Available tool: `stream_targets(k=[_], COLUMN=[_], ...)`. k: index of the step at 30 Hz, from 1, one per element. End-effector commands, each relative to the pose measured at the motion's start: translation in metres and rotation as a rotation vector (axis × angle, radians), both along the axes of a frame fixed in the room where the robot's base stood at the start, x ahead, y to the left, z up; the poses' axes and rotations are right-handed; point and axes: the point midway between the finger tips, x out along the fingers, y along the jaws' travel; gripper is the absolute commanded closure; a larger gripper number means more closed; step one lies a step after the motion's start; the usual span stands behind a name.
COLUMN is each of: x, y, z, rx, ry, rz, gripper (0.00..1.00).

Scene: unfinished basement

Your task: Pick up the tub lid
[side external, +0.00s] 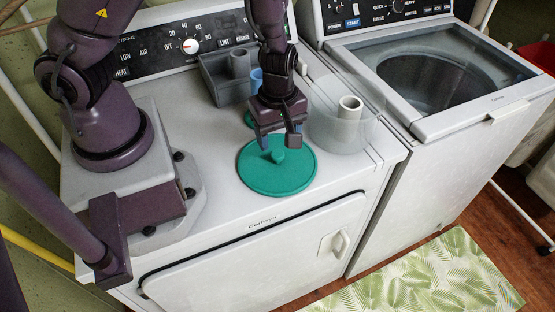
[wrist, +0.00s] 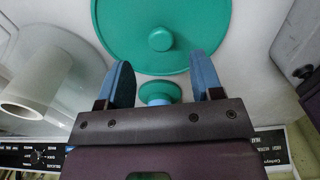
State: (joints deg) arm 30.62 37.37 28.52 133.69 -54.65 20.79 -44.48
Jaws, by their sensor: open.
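The tub lid (side external: 277,179) is a flat round teal-green disc with a round knob at its centre. It lies on the white dryer top near the front edge. My gripper (side external: 278,143) is above the lid's back part, pointing down, with its fingers apart and nothing held. In the wrist view the lid (wrist: 120,35) and its knob lie ahead of the fingertips (wrist: 161,62), roughly centred between them. The clear round tub (side external: 325,132) stands to the right of the lid, with a cream cylinder (side external: 349,108) seen within it.
A grey divided box (side external: 222,84) and a blue object (side external: 257,78) stand behind my gripper. A smaller green piece (side external: 248,118) is partly hidden there; a green piece (wrist: 157,90) shows between the fingers in the wrist view.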

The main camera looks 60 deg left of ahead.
Motion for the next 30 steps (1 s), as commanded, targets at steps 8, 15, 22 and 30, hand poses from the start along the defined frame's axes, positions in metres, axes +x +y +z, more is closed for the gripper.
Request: stream_targets(k=[8, 15, 22, 30], x=[-0.002, -0.001, -0.001, -0.001], y=[0.001, 0.000, 0.000, 0.000], z=[-0.036, -0.051, -0.051, -0.051], rx=[0.000, -0.001, 0.000, 0.000], ry=[0.005, 0.002, 0.001, 0.001], rz=[0.004, 0.001, -0.001, 0.000], gripper=[0.40, 0.40, 0.47, 0.93])
